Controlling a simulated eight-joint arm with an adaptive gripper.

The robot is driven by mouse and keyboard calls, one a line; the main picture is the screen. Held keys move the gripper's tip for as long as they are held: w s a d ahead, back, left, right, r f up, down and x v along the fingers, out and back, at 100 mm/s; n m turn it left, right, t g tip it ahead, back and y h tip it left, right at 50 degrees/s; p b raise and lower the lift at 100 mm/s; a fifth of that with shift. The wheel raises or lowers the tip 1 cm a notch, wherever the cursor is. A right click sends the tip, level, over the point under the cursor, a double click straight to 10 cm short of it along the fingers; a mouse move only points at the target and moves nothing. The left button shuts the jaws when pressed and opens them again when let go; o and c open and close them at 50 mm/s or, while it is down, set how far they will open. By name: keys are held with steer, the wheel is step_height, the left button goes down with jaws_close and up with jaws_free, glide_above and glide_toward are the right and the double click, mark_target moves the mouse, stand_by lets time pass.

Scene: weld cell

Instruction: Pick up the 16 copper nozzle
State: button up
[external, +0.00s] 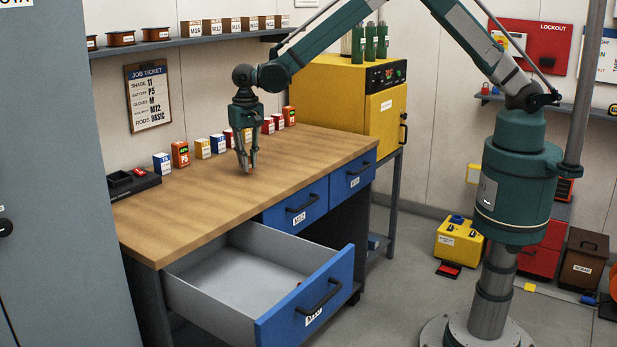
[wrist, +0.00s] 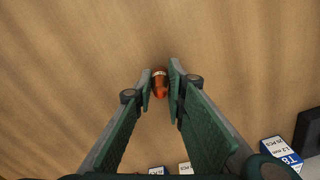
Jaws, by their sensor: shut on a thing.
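The small copper nozzle (wrist: 159,88) shows in the wrist view between the tips of my gripper (wrist: 160,82). It has a shiny orange body and a paler end. Both green fingers are closed on its sides. In the external view my gripper (external: 246,167) points down over the wooden bench top, and the nozzle is too small to make out there. I cannot tell whether the nozzle still touches the wood. The number 16 cannot be read on it.
Several small boxes (external: 203,148) stand along the back of the bench (external: 190,210). A black tray (external: 133,182) sits at its left end. The lower drawer (external: 235,285) hangs open in front. A yellow oven (external: 345,105) stands behind right. The bench's front area is clear.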

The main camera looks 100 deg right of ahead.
step_height(320, 180, up, 10)
steer(key=shift+f, duration=0.15)
stand_by(0.4)
